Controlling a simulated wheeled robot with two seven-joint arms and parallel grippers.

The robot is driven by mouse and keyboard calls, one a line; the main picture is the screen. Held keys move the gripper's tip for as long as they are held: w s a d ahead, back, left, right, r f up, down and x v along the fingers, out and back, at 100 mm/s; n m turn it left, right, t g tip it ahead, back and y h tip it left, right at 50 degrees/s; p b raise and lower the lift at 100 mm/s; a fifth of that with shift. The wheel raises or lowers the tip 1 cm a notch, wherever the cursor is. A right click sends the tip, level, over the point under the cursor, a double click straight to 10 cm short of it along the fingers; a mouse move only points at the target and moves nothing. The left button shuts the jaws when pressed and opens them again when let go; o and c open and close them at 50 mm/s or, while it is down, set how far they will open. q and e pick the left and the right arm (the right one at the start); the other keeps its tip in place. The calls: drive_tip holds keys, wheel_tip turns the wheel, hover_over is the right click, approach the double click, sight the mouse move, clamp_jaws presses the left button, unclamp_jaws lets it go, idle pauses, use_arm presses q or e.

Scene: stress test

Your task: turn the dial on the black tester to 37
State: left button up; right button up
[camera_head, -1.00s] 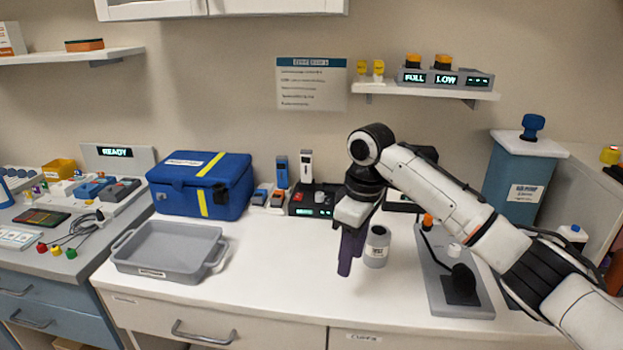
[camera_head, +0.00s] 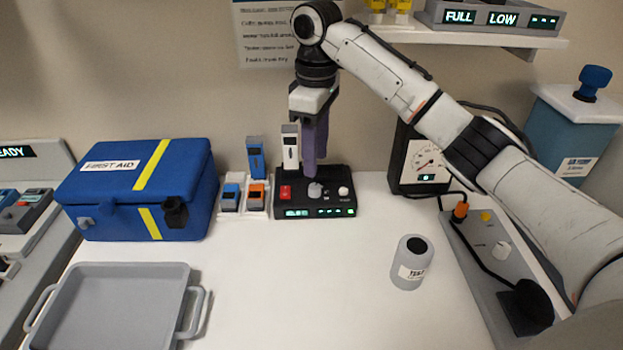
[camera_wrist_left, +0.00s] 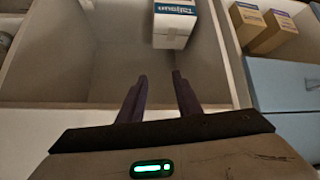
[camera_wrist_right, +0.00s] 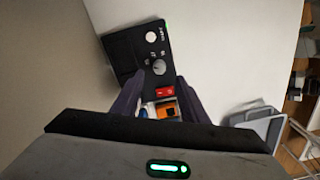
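The black tester (camera_head: 282,209) stands at the back of the white counter, with a red switch, a grey dial (camera_head: 315,189), a white knob and green displays too small to read surely. My right gripper (camera_head: 314,170) points down just above the dial. In the right wrist view the tester (camera_wrist_right: 140,55) and its dial (camera_wrist_right: 158,67) show beyond the fingers, which are apart with nothing between them. I cannot tell whether a fingertip touches the dial. My left gripper (camera_wrist_left: 160,82) is outside the head view; its own camera shows it open and empty over a box-like compartment.
A gauge (camera_head: 424,163) stands right. A grey bottle (camera_head: 410,265) and grey tray (camera_head: 115,310) are in front. The middle counter is clear.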

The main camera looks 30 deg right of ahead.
sight(315, 186)
wheel_tip(315, 186, down, 6)
drive_tip(key=shift+f, duration=0.55)
use_arm(q)
drive_tip(key=shift+w+r, duration=0.15)
drive_tip(key=shift+w, duration=0.15)
use_arm(e)
drive_tip(key=shift+w+f, duration=0.1)
use_arm(q)
drive_tip(key=shift+w, duration=0.1)
